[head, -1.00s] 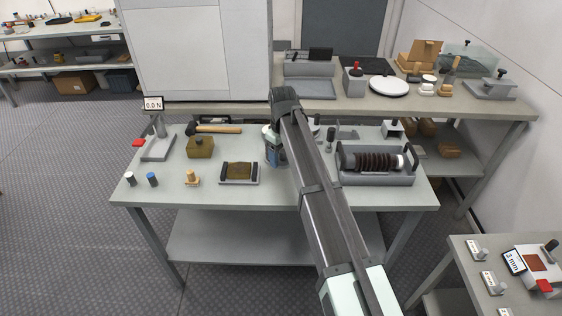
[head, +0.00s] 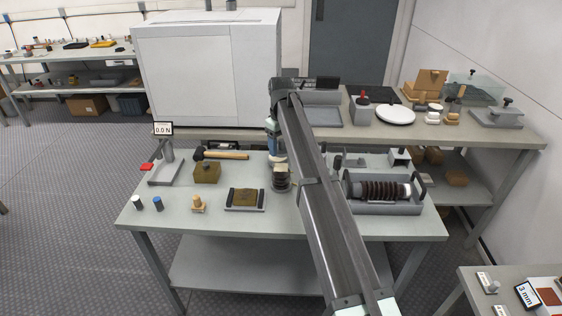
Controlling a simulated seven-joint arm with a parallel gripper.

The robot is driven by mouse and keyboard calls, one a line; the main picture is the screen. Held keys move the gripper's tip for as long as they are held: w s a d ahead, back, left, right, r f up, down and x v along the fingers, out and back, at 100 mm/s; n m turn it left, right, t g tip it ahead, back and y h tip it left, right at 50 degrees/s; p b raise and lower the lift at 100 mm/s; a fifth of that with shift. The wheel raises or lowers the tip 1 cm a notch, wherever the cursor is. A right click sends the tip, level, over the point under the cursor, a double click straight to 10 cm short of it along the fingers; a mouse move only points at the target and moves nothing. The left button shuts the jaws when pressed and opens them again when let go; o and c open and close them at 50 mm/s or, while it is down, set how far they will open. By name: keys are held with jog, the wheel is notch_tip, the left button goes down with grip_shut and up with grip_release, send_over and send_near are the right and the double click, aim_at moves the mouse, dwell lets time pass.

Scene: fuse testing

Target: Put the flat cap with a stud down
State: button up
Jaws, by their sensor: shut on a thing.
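My gripper (head: 279,160) points down over the middle of the near table (head: 190,222), between the tray with the brown pad and the grey cradle. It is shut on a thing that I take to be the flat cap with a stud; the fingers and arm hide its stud. Just below the fingers is a dark, round, stacked piece (head: 281,181) with a paler top layer. I cannot tell whether the held cap touches this piece or is part of it.
A small tray with a brown pad (head: 245,198) lies left of the gripper. A grey cradle with a ribbed dark cylinder (head: 383,192) stands to the right. A brown block (head: 207,172), a hammer (head: 224,155) and a force stand (head: 166,168) are further left.

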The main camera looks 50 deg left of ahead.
aim_at(281, 140)
jog(key=shift+f, duration=3.15)
jog(key=o, duration=1.2)
jog(key=shift+f, duration=0.1)
jog(key=shift+c, duration=0.2)
notch_tip(281, 140, up, 12)
jog(key=shift+r, duration=0.1)
